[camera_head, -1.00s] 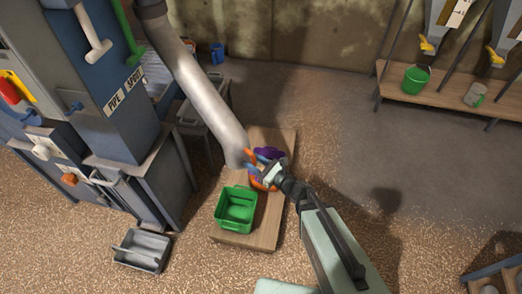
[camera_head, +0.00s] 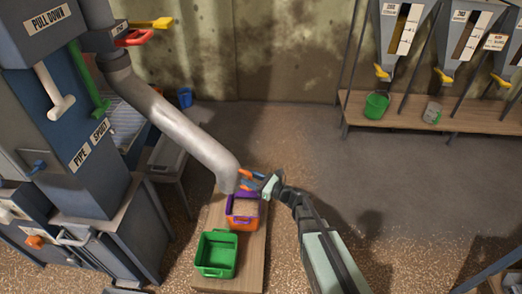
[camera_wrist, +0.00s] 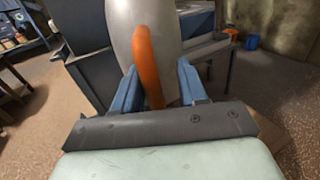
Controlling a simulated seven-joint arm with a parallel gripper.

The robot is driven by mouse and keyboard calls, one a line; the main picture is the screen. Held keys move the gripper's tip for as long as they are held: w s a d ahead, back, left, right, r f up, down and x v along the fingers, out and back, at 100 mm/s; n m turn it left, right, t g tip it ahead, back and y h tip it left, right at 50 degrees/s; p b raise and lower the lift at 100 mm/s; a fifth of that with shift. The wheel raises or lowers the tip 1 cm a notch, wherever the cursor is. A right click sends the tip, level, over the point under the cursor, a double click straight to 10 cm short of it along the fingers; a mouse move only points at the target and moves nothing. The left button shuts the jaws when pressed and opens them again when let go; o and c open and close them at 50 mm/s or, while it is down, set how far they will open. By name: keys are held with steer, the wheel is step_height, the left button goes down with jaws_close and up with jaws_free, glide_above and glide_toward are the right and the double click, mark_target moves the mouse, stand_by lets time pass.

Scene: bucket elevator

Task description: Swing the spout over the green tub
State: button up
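The grey spout (camera_head: 185,132) slants down from the machine at the left. Its lower end hangs by the purple-rimmed orange tub (camera_head: 243,224), which has pale grains in it. The green tub (camera_head: 216,273) stands nearer, on the same wooden board, and looks empty. My gripper (camera_head: 252,182) is at the spout's lower end, beside an orange handle. In the wrist view, the orange handle (camera_wrist: 148,65) runs between the two blue fingers of my gripper (camera_wrist: 158,80). The fingers stand apart, with a gap on the right side of the handle. The spout (camera_wrist: 120,25) fills the view behind it.
The machine's blue-grey cabinet (camera_head: 85,110) stands at the left, with red and yellow levers. Hoppers with yellow spouts hang at the back right above a wooden bench (camera_head: 410,118) holding a green bucket (camera_head: 376,105). The floor to the right is clear.

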steer(key=w+d+n+g, duration=0.1)
steer(key=w+g, duration=0.1)
steer(key=w, duration=0.6)
steer(key=w+d+n+g+y, duration=0.1)
steer(key=w, duration=0.7)
steer(key=shift+w+d+n+g, duration=0.35)
steer(key=shift+d+n+g, duration=0.05)
steer(key=shift+d, duration=0.1)
